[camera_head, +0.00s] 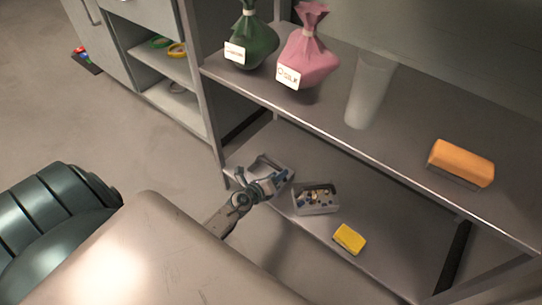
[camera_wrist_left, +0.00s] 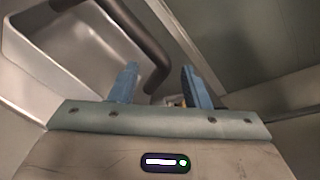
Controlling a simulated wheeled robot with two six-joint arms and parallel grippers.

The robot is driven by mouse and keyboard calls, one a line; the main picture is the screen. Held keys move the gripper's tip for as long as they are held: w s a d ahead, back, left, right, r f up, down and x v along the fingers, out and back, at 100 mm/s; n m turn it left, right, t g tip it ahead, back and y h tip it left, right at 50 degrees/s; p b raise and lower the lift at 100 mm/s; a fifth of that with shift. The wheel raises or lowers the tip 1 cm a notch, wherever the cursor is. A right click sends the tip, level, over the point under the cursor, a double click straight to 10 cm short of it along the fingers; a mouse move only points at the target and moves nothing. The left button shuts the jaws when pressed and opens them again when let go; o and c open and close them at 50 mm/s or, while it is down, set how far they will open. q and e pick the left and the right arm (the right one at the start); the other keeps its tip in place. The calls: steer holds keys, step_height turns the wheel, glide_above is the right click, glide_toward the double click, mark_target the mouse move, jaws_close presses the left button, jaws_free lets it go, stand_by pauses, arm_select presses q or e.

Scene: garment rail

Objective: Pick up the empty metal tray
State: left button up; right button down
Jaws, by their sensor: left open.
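The metal tray (camera_head: 262,158) stands on the lower shelf at its left end, partly hidden by my gripper in the head view. In the left wrist view the metal tray (camera_wrist_left: 75,55) fills the upper left, and the part of its inside that shows is bare. A dark bar (camera_wrist_left: 142,42), which looks like a handle, runs along its right side. My left gripper (camera_head: 262,181) is at the tray's near side. In the left wrist view its blue fingers (camera_wrist_left: 158,80) are apart, with the bar's lower end close to them; I cannot tell whether they touch it. My right gripper is not in view.
A second tray (camera_head: 316,209) holding small parts sits close on the right, with a yellow sponge-like block (camera_head: 349,239) beyond. The upper shelf (camera_head: 405,140) overhangs, carrying green (camera_head: 252,40) and pink (camera_head: 308,62) bags, a clear vase (camera_head: 370,92) and an orange block (camera_head: 461,162).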

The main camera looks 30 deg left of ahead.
arm_select(q)
steer(key=shift+b+x, duration=0.3)
steer(key=shift+x, duration=1.2)
jaws_close()
